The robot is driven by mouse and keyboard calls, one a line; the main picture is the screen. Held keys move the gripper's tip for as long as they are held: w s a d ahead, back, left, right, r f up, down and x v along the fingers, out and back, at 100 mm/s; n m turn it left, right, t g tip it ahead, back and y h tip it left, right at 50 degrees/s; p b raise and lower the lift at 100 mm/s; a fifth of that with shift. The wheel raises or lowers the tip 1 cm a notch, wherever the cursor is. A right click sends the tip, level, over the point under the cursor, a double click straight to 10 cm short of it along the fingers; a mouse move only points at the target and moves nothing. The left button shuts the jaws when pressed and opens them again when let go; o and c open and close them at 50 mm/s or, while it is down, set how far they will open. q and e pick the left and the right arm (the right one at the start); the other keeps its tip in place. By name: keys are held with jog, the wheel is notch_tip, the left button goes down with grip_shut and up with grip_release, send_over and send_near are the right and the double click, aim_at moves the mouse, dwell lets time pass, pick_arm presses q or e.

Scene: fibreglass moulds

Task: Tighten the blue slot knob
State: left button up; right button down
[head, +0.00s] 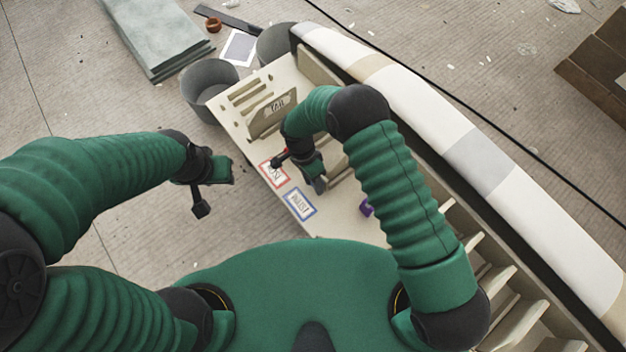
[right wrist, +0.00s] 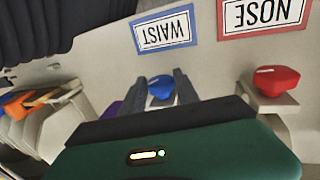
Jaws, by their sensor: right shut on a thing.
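The blue knob (right wrist: 160,87) sits on a pale block below the blue-framed WAIST label (right wrist: 164,30) in the right wrist view. My right gripper (right wrist: 161,90) has its two fingers on either side of the knob and is shut on it. In the head view the right gripper (head: 318,184) reaches down at the pale bench (head: 338,222), and the knob is hidden there. The WAIST label also shows in the head view (head: 299,203). My left gripper (head: 205,195) hangs away from the bench over the floor at left; its jaws are too unclear to read.
A red knob (right wrist: 277,80) stands beside the blue one, under the NOSE label (right wrist: 264,14). Upright pale ribs (head: 490,253) and a long white mould (head: 478,160) run along the right. Two grey buckets (head: 207,90) stand at the bench's far end.

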jog(key=p, duration=0.1)
jog(key=t+y+p, duration=0.1)
jog(key=shift+s+d+r+t+p, duration=0.1)
jog(key=shift+s+r+t+p, duration=0.05)
jog(key=shift+r+t+p, duration=0.2)
jog(key=shift+s+d+f+t+y+p, duration=0.1)
jog(key=shift+s+t+y+p, duration=0.05)
jog(key=shift+t+y+p, duration=0.3)
jog(key=shift+s+d+f+t+y+p, duration=0.1)
jog(key=shift+t+y+p, duration=0.1)
jog(key=shift+t+y, duration=0.35)
jog(key=shift+s+d+f+t+y, duration=0.1)
jog(key=shift+s+f+t+y, duration=0.1)
jog(key=shift+t+y, duration=0.55)
jog(key=shift+f+t+y+b, duration=0.1)
jog(key=shift+t+y+b, duration=0.3)
jog(key=shift+t, duration=0.7)
jog(key=shift+s, duration=0.1)
jog(key=c, duration=0.9)
grip_release()
